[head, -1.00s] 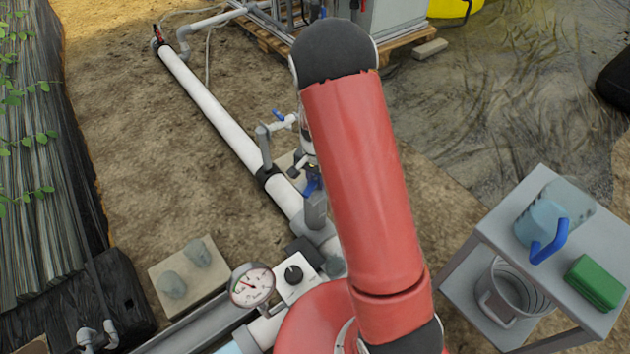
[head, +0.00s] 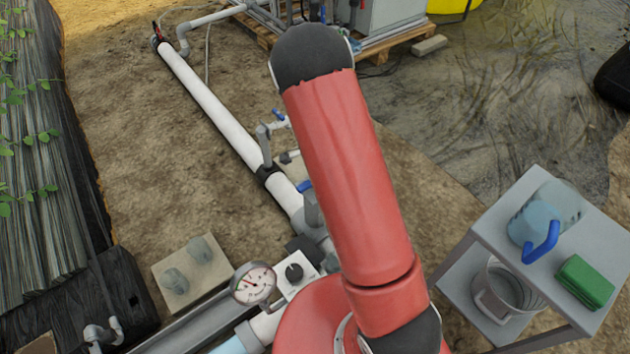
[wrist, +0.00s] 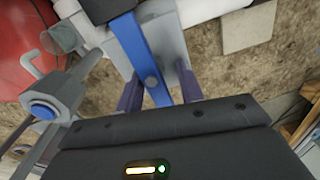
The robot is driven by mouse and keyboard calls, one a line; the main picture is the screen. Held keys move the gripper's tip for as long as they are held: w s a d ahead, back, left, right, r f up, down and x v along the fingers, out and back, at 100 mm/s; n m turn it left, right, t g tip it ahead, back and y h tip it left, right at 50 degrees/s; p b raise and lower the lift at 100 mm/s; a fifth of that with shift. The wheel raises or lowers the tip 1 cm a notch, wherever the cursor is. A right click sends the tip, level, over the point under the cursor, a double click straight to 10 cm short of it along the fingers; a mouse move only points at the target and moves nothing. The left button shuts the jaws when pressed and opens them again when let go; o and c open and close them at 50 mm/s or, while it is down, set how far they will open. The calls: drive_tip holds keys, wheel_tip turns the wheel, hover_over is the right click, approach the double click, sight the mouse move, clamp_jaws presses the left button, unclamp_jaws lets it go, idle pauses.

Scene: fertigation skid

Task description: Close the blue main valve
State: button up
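The main valve's blue lever (wrist: 135,45) crosses the upper middle of the wrist view, running down between my fingers. Its grey valve body is beside it. In the head view a short piece of blue lever (head: 304,186) shows at the white main pipe, just left of my red arm, which hides the rest. My gripper (wrist: 158,92) has its two purple fingers apart, one on each side of the lever. A gap shows on the right side, so it looks open around the lever. My gripper is hidden in the head view.
A pressure gauge (head: 254,283) and a box with a black knob (head: 296,275) are near the pipe's front end. A smaller blue-handled valve (head: 278,114) is on a branch farther back. A grey cart (head: 497,222) with a jug and green block is at right.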

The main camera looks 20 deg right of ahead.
drive_tip(key=r+p, duration=0.2)
drive_tip(key=s+a+r+p, duration=0.1)
drive_tip(key=r+p, duration=0.1)
drive_tip(key=r, duration=0.1)
drive_tip(key=r+p, duration=0.2)
drive_tip(key=p, duration=0.1)
drive_tip(key=shift+s+a+r, duration=0.15)
drive_tip(key=shift+a, duration=0.05)
drive_tip(key=shift+d+r+b, duration=0.15)
drive_tip(key=shift+r+b, duration=0.25)
drive_tip(key=shift+r, duration=0.45)
drive_tip(key=shift+r, duration=0.3)
drive_tip(key=s+a+r+n+t+y, duration=0.1)
drive_tip(key=s+r+n, duration=0.3)
drive_tip(key=r, duration=0.6)
drive_tip(key=s+r+n+t+y, duration=0.1)
drive_tip(key=s+r+n, duration=0.25)
drive_tip(key=r, duration=0.65)
drive_tip(key=s+r+n+t+h, duration=0.1)
drive_tip(key=s+r+n, duration=0.2)
drive_tip(key=s+r, duration=0.2)
drive_tip(key=s+d+r+n+t, duration=0.1)
drive_tip(key=s+r+n, duration=0.3)
drive_tip(key=s, duration=0.7)
drive_tip(key=shift+d+r+t+h, duration=0.15)
drive_tip(key=shift+r+t+h, duration=0.25)
drive_tip(key=shift+t, duration=0.2)
